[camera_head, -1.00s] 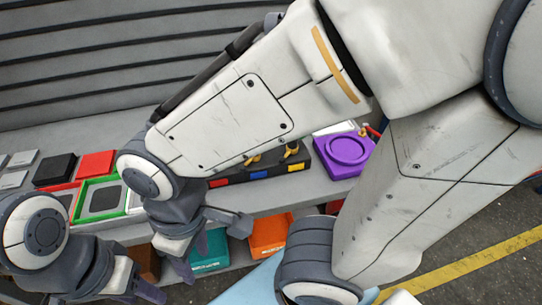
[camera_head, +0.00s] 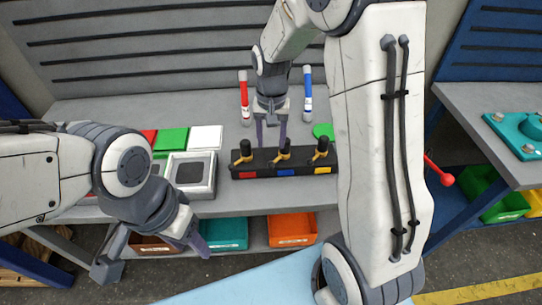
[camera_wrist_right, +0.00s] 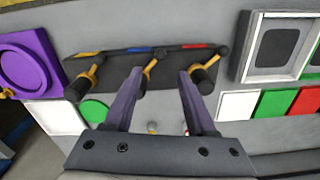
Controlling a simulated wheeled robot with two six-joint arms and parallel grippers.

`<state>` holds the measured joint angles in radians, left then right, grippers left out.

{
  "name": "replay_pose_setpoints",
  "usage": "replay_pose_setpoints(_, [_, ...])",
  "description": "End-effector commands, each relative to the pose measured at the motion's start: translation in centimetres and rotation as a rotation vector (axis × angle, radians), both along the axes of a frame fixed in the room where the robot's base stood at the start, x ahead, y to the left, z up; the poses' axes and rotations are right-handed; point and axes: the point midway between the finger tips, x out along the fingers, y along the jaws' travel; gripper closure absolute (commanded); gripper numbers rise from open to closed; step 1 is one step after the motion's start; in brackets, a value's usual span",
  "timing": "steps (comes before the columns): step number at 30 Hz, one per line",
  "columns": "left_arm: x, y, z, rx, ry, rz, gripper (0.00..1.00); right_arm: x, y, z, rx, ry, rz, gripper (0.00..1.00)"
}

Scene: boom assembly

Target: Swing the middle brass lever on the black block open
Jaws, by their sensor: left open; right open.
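The black block (camera_head: 262,160) lies on the bench with three brass levers, all with black handles. The middle brass lever (camera_head: 282,153) stands above the blue label; it also shows in the right wrist view (camera_wrist_right: 149,68). The left lever (camera_head: 243,153) and right lever (camera_head: 320,150) flank it. My right gripper (camera_head: 271,143) is open at the back edge of the block; in its wrist view its fingers (camera_wrist_right: 160,75) are spread, with the middle lever between them near the left finger. Contact cannot be told. My left gripper (camera_head: 150,250) is open and empty in front of the bench.
A red-handled tool (camera_head: 244,97) and a blue-handled tool (camera_head: 307,97) are behind the block. A grey framed tray (camera_head: 192,190) is left of it. A purple part (camera_wrist_right: 28,62) and green disc (camera_wrist_right: 95,110) lie near its yellow-label end. Teal and orange bins sit below.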

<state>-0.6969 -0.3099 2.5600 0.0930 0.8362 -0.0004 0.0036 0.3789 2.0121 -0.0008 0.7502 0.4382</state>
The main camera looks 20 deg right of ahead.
Motion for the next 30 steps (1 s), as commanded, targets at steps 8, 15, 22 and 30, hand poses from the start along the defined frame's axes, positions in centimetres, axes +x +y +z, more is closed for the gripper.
replay_pose_setpoints(8, [0.0, 0.0, 0.6, 0.0, 0.0, 0.0, 0.5, -0.2, 0.0, -5.3, 0.001, 0.006, 0.002, 0.44])
replay_pose_setpoints(15, [0.0, 0.0, 0.8, 0.0, 0.0, 0.0, 0.5, -0.2, 0.0, -8.0, 0.001, 0.002, 0.003, 0.44])
replay_pose_setpoints(22, [0.0, 0.0, 0.8, 0.0, 0.0, 0.0, 0.5, -0.1, 0.0, -8.4, 0.0, 0.001, 0.003, 0.44])
replay_pose_setpoints(30, [0.0, 0.0, 0.8, 0.0, 0.0, 0.0, 0.5, -0.1, 0.0, -8.4, 0.0, 0.001, 0.004, 1.0])
